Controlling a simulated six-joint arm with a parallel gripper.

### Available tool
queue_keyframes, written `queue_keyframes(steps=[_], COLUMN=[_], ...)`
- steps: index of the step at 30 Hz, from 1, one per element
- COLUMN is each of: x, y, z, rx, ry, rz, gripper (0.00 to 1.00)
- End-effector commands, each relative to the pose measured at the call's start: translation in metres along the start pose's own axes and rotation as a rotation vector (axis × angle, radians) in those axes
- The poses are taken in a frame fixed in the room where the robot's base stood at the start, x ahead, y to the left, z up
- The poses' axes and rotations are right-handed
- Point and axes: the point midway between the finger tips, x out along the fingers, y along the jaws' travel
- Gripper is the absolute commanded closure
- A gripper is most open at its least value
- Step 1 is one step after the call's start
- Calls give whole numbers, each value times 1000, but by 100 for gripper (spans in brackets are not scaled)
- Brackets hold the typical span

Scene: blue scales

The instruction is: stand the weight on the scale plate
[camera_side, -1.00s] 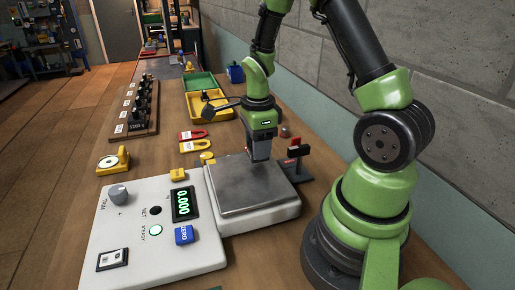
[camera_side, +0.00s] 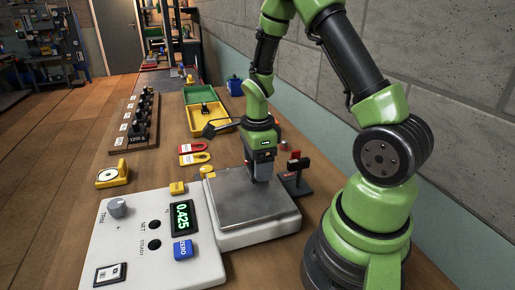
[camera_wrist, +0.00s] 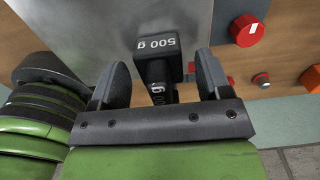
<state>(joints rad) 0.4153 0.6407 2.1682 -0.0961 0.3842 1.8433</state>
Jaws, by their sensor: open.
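A black weight marked 500 g (camera_wrist: 158,68) shows in the wrist view between the fingers of my gripper (camera_wrist: 161,82). The fingers are open, one on each side of it. The grey metal scale plate (camera_side: 232,203) lies beneath. In the side view my gripper (camera_side: 262,168) is low over the back part of the plate, and the weight is hard to make out among the dark fingers. The scale's green display (camera_side: 182,218) reads 0.425. The plate also shows in the wrist view (camera_wrist: 90,30).
A dark stand with red parts (camera_side: 297,172) is just right of the plate, close to my gripper. A yellow tray (camera_side: 205,116), red and yellow shackles (camera_side: 193,153) and a wooden rack (camera_side: 140,118) lie further back. The plate's front is clear.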

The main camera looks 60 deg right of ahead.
Motion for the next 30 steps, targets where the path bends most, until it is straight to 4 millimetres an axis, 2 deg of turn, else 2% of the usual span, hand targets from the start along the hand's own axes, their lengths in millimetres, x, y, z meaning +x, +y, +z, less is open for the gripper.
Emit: queue_keyframes(steps=[5,15,23,26,29,30], x=[-25,-96,-121,-135,-158,-168], y=[-1,-1,1,11,32,44], z=[0,0,1,8,18,22], rx=[0,-1,-21,-147,-408,-542], ry=[-3,-3,-6,-29,-71,-89], rz=[-7,-8,-9,-45,-126,-170], gripper=[29,29,29,29,29,29])
